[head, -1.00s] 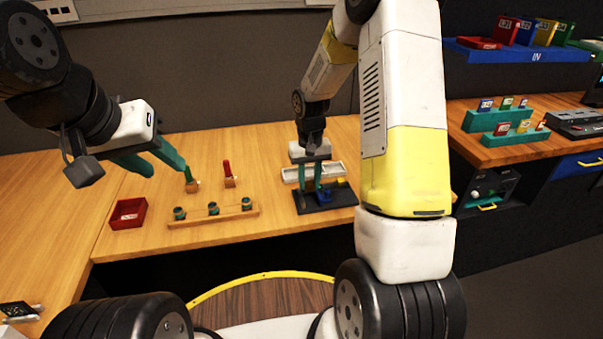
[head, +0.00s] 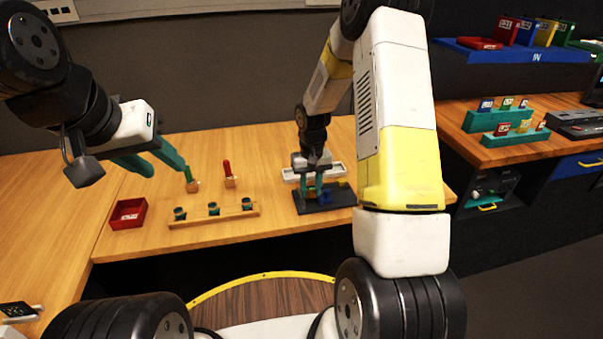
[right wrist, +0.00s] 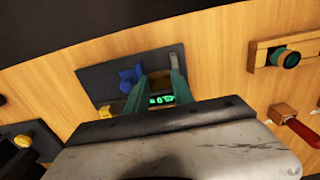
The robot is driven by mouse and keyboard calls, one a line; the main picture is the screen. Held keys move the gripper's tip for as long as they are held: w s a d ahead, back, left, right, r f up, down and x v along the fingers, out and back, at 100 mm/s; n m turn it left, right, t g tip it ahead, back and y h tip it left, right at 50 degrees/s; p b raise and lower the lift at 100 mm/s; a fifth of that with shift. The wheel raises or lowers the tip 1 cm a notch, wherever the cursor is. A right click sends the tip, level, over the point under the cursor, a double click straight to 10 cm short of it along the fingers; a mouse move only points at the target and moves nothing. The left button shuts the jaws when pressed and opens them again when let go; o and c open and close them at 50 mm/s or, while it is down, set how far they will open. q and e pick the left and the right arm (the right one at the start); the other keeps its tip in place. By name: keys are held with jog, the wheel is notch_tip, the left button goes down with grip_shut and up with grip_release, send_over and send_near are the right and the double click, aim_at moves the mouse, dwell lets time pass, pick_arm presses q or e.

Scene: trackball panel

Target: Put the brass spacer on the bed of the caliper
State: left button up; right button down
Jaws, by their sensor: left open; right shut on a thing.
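The caliper is a dark flat base (head: 335,203) on the wooden table, with a blue block (head: 326,196) and a small yellow part (head: 344,184). In the right wrist view its base (right wrist: 95,77), blue block (right wrist: 130,76) and lit green display (right wrist: 160,99) show. My right gripper (head: 314,193) points down over the base, left of the blue block in the head view. It is shut on a small brass-coloured piece, the brass spacer, mostly hidden between the green fingers. Whether the spacer touches the bed I cannot tell.
Bare table lies right of the caliper.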

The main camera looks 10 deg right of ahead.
jog(key=shift+s+f, duration=0.1)
jog(key=shift+f, duration=0.2)
jog(key=c, duration=1.1)
grip_release()
jog(key=shift+s, duration=0.1)
jog(key=shift+r, duration=0.45)
notch_tip(320, 180, up, 12)
notch_tip(320, 180, up, 9)
jog(key=t, duration=0.2)
send_over(311, 191)
jog(key=s, duration=0.5)
jog(key=s+r+t, duration=0.1)
jog(key=s+r, duration=0.2)
jog(key=s, duration=0.3)
jog(key=s+a+r+t+y, duration=0.1)
jog(key=s+r, duration=0.2)
jog(key=s, duration=0.4)
jog(key=s+a+r+t+y, duration=0.1)
jog(key=s+r+t, duration=0.1)
jog(key=s, duration=0.4)
jog(key=shift+s+a+r, duration=0.15)
jog(key=shift+r, duration=0.35)
